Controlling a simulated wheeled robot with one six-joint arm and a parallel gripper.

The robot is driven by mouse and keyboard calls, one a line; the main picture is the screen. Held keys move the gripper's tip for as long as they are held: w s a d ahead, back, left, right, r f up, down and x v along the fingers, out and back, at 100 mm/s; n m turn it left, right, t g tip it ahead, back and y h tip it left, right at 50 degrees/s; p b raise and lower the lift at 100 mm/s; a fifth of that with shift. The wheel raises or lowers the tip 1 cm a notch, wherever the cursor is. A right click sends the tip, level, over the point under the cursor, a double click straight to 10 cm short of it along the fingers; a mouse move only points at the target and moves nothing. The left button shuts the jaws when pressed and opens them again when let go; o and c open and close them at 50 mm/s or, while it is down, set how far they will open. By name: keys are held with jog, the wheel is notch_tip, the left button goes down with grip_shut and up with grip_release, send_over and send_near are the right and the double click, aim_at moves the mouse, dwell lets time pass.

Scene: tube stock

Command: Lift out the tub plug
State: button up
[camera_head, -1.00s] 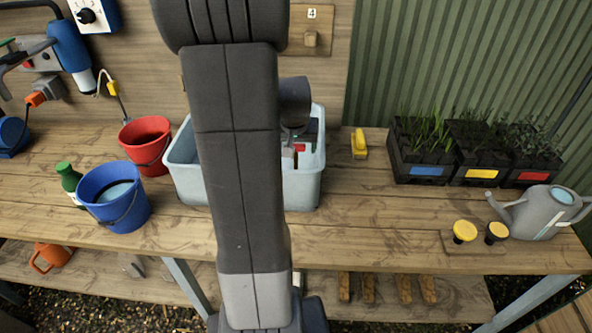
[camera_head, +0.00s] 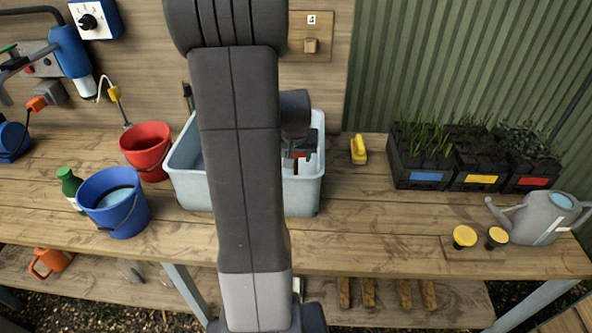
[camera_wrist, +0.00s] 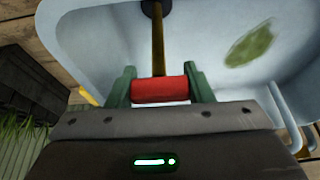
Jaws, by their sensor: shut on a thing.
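The pale blue tub (camera_head: 303,195) stands on the bench, partly hidden behind my arm. The plug shows in the wrist view as a red crosswise handle (camera_wrist: 160,90) on a brown stem (camera_wrist: 158,48). The stem runs to a dark round end (camera_wrist: 152,8) cut by the top edge. My gripper (camera_wrist: 160,84) has its green fingers on both ends of the red handle and is shut on it. In the head view the handle (camera_head: 300,156) shows inside the tub, below the rim. I cannot tell whether the dark end is seated or clear of the floor.
A green leaf (camera_wrist: 249,45) lies in the tub. A red bucket (camera_head: 147,151) and a blue bucket (camera_head: 114,200) stand left. A yellow object (camera_head: 359,149) and black plant trays (camera_head: 418,178) are right. A watering can (camera_head: 540,216) stands at far right.

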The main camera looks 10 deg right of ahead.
notch_tip(320, 180, up, 10)
dwell(0.5)
dwell(0.8)
